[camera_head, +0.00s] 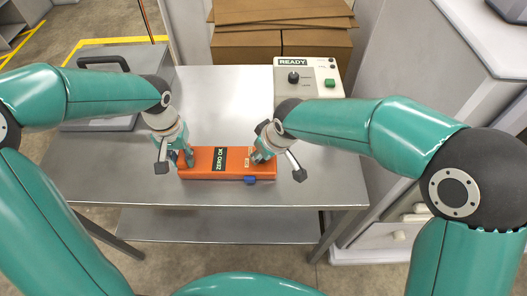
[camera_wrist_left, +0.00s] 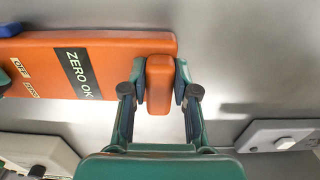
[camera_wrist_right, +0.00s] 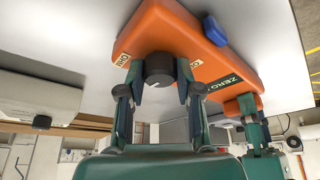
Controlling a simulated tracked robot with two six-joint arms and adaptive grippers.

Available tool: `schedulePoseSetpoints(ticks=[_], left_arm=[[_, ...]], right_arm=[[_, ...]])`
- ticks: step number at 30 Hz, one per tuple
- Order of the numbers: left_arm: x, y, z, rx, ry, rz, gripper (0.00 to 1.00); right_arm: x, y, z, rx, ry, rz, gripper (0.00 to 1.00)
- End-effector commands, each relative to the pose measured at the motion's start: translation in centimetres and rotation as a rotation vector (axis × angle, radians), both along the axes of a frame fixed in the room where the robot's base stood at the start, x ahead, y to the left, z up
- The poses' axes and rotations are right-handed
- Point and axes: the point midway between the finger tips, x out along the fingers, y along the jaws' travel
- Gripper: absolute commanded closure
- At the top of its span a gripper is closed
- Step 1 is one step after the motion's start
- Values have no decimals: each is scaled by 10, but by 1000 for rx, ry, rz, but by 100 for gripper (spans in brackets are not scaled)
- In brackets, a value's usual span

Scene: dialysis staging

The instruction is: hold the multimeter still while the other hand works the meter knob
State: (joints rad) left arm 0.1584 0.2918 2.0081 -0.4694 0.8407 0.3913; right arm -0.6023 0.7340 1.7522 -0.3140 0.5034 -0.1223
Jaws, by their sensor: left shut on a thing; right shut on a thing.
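The orange multimeter (camera_head: 237,170) lies flat near the front edge of the steel table. Its dark label reads "ZERO OK", and a blue piece (camera_head: 250,181) sticks out of its front side. My left gripper (camera_head: 185,161) is at its left end; in the left wrist view the fingers (camera_wrist_left: 159,88) are shut on an orange block (camera_wrist_left: 160,68) at that end. My right gripper (camera_head: 260,154) is over the right end. In the right wrist view its fingers are shut around the dark round meter knob (camera_wrist_right: 159,66), beside small cream labels. The head view hides the knob behind the gripper.
A pale control box (camera_head: 322,91) marked "READY", with a black knob and green button, stands at the back right. A grey case (camera_head: 100,122) sits at the left under my left arm. Cardboard (camera_head: 275,45) is behind the table (camera_head: 230,100), whose middle is clear.

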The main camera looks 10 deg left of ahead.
Motion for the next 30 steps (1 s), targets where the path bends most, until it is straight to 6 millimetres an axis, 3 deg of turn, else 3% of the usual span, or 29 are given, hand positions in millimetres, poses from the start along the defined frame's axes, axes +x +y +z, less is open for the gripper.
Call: schedulePoseSetpoints(ticks=[15, 30], left_arm=[[-1, 1, -1, 1, 3, 1, 100], [-1, 1, -1, 1, 3, 1, 100]], right_arm=[[-1, 2, 0, -1, 1, -383, 100], [-1, 1, 0, 1, 1, -470, 100]])
